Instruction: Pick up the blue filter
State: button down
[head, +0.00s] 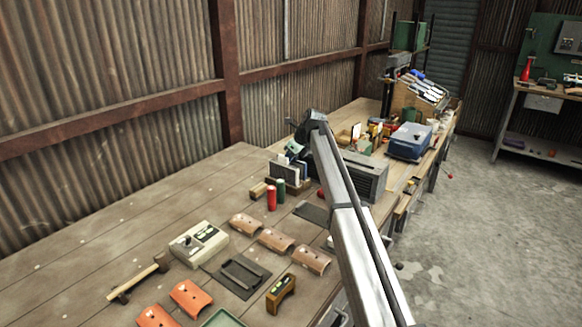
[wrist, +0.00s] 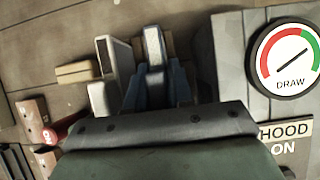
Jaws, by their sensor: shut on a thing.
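The blue filter (wrist: 178,82) shows in the wrist view as blue panels around a pale grey piece. My gripper (wrist: 155,75) is shut on it, with the dark wrist body covering its lower part. In the head view, my gripper (head: 296,151) is over a small rack of upright filters, beside the grey metal box. A narrow blue strip (head: 304,168) shows there under my gripper. Whether the blue filter is clear of the rack cannot be told. A pale filter (wrist: 115,60) stands just left of it, and also shows in the head view (head: 284,173).
The grey box (head: 367,178) with a DRAW gauge (wrist: 290,60) is close on the right. A red cylinder (head: 271,197) and a green one stand in front of the rack. Curved tiles (head: 276,239) lie nearer. The bench's left back (head: 130,230) is largely clear.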

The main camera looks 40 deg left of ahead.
notch_tip(320, 180, up, 10)
dwell(0.6)
jog(key=shift+r, duration=0.15)
notch_tip(320, 180, up, 7)
dwell(2.1)
